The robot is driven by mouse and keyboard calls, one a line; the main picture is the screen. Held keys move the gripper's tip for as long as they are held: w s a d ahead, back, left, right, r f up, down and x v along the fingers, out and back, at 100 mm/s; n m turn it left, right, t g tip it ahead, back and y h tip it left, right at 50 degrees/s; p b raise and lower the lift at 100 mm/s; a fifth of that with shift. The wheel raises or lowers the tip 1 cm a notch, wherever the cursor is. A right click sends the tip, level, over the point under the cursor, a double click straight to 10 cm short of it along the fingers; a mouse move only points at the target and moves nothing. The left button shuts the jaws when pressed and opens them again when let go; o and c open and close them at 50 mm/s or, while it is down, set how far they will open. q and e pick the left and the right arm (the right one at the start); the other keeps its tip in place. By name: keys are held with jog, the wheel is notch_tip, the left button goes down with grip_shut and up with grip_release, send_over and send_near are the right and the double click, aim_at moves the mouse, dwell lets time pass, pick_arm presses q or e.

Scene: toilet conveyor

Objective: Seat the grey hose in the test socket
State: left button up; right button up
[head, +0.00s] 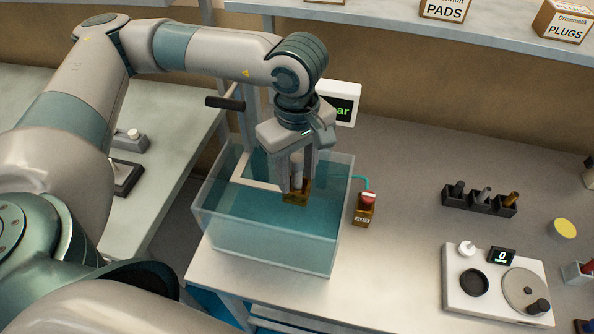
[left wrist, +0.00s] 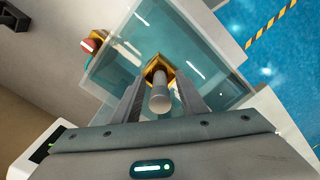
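My left gripper (head: 296,186) points straight down over the water tank (head: 265,245), with its fingertips at a brass socket (head: 296,198). A grey hose piece (head: 297,172), a short upright cylinder, stands between the two fingers. In the left wrist view the grey hose (left wrist: 159,97) sits in line with the brass socket (left wrist: 158,69). The fingers (left wrist: 159,82) stand either side of it, with a gap showing on each side, so the gripper looks open around the hose. How deep the hose sits in the socket is hidden. My right gripper is out of view.
A small display (head: 342,103) with green text stands behind the tank. A brass box with a red button (head: 364,207) is at its right. A black rack (head: 480,199) with several pegs and a white device (head: 497,285) lie farther right. The table between is clear.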

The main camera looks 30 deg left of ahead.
pick_arm(q)
jog(key=shift+r, duration=0.2)
jog(key=shift+w+r, duration=0.1)
jog(key=shift+r, duration=0.2)
notch_tip(320, 180, up, 10)
jog(key=b, duration=0.4)
jog(key=shift+r, duration=0.65)
jog(key=shift+f, duration=0.1)
